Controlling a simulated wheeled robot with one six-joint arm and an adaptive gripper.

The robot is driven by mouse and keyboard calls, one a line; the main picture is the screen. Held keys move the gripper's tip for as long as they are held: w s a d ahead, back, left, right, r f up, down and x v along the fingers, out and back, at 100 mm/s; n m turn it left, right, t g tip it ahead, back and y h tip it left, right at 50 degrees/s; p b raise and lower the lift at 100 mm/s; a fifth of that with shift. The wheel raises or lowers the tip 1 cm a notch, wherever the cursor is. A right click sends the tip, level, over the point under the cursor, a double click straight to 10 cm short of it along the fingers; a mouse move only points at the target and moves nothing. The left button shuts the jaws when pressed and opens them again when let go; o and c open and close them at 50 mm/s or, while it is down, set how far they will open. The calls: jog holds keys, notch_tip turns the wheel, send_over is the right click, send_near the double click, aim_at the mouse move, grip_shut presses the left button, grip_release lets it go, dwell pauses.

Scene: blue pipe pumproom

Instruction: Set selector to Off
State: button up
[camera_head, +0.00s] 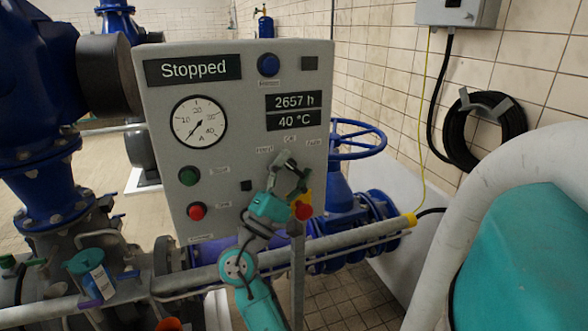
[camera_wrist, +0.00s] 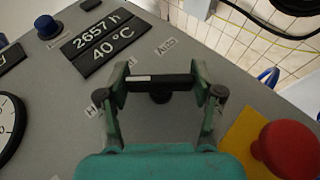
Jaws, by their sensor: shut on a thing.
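The selector (camera_wrist: 165,81) is a black bar handle with a white line on its left half, seen in the wrist view. It stands out from the grey panel (camera_head: 240,95) on a dark round base. My gripper (camera_wrist: 160,88) is shut on it, one fingertip at each end of the bar. In the wrist view the white line points left, on the side of the partly covered Hand label (camera_wrist: 93,109); the Auto label (camera_wrist: 167,46) is above the bar. In the head view my gripper (camera_head: 287,178) hides most of the selector, below the Off label (camera_head: 290,139).
A red emergency button (camera_wrist: 288,150) on a yellow plate sits right beside my gripper. A green button (camera_head: 188,176) and a red button (camera_head: 196,211) are on the panel's left. A grey pipe (camera_head: 340,243) crosses below. A blue handwheel (camera_head: 358,139) stands behind right.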

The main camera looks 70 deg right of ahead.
jog(key=shift+m+g+y, duration=0.3)
jog(key=shift+g+y, duration=0.1)
jog(key=m+y, duration=0.2)
jog(key=y, duration=0.1)
jog(key=shift+m+y, duration=0.3)
jog(key=shift+m, duration=0.1)
jog(key=m+y, duration=0.2)
jog(key=y, duration=0.1)
jog(key=shift+t+y, duration=0.4)
jog(key=o, duration=1.2)
jog(key=shift+c, duration=0.2)
jog(key=shift+a, duration=0.1)
jog(key=v, duration=1.1)
jog(key=shift+w+a+r, duration=0.15)
jog(key=shift+w+a, duration=0.05)
jog(key=shift+a, duration=0.15)
